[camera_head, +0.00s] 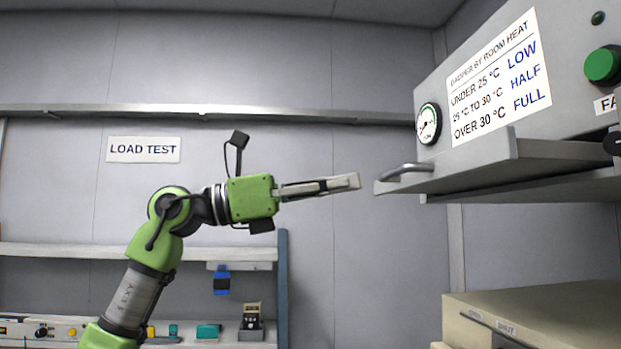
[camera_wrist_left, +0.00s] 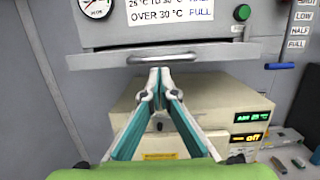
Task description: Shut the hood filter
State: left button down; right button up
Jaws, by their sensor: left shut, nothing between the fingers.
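The hood filter (camera_head: 500,162) is a grey drawer-like panel under the hood's front, sticking out to the left in the head view. Its bar handle (camera_head: 405,171) is on its front end. In the left wrist view the filter's front (camera_wrist_left: 105,62) and handle (camera_wrist_left: 163,58) are just beyond my fingertips. My left gripper (camera_head: 357,181) is shut and empty, pointing at the filter's front with a small gap visible in the head view. It also shows in the left wrist view (camera_wrist_left: 159,72). My right gripper is not in view.
The grey hood (camera_head: 460,75) carries a round gauge (camera_head: 428,123), a damper label (camera_head: 497,75) and a green button (camera_head: 602,65). A beige unit (camera_head: 540,305) stands below, also in the left wrist view (camera_wrist_left: 200,100). A shelf (camera_head: 140,252) is at the left.

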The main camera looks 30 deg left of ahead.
aim_at(445, 183)
pick_arm(q)
jog(key=shift+p+x, duration=0.8)
jog(key=shift+x, duration=1.6)
jog(key=shift+w+d+r, duration=0.1)
jog(key=shift+w+d, duration=0.05)
jog(key=shift+d, duration=0.05)
jog(key=p+x, duration=0.1)
jog(key=x, duration=0.3)
jog(key=f+p+x, duration=0.1)
jog(key=p+x, duration=0.1)
jog(key=x, duration=0.2)
jog(key=f+p+x, duration=0.1)
jog(key=x, duration=0.3)
jog(key=shift+w+d+p, duration=0.15)
jog(key=shift+d+p, duration=0.15)
jog(key=shift+d, duration=0.05)
jog(key=shift+a+f, duration=0.1)
